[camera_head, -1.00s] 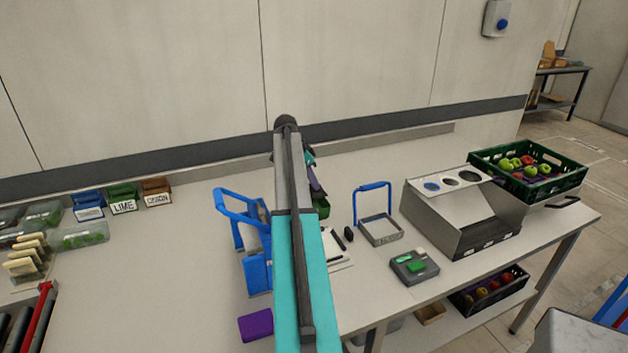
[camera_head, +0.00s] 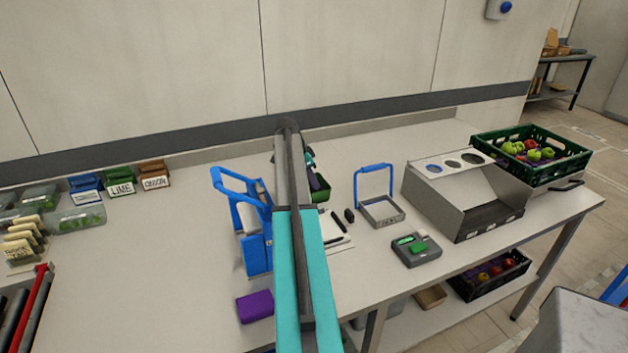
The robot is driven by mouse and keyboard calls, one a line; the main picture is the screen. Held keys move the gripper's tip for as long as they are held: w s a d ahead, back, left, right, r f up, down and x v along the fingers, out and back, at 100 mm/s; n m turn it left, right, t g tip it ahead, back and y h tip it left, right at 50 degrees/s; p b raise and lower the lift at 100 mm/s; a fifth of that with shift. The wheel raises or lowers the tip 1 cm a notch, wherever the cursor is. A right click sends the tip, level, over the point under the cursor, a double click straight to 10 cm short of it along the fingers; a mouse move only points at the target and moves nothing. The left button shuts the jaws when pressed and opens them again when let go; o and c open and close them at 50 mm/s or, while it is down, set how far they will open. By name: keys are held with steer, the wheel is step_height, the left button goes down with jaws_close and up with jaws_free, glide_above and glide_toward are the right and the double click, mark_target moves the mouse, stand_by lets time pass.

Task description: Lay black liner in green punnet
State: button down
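My arm reaches across the middle of the table and covers much of the work area. My gripper (camera_head: 310,163) shows only in part past the arm's right side; its fingertips are too hidden to tell whether they are open or shut. A dark, black-purple piece (camera_head: 315,183), perhaps the black liner, shows at the gripper. Just below it is a small part of a green container (camera_head: 321,194), likely the green punnet. I cannot tell whether the dark piece touches it or is held.
A blue-handled device (camera_head: 256,252) and a purple block (camera_head: 255,306) stand left of my arm. Right are a blue-handled frame (camera_head: 381,211), a grey box with green pieces (camera_head: 416,250), a metal chute (camera_head: 437,205) and a green fruit crate (camera_head: 548,178). Labelled bins (camera_head: 121,189) stand back left.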

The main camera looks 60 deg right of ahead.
steer(key=shift+f, duration=0.65)
steer(key=shift+a, duration=0.1)
stand_by(0.9)
steer(key=c, duration=2)
jaws_free()
steer(key=shift+r, duration=0.1)
steer(key=shift+r+p, duration=1.15)
steer(key=shift+r, duration=2.3)
steer(key=shift+w+a, duration=0.2)
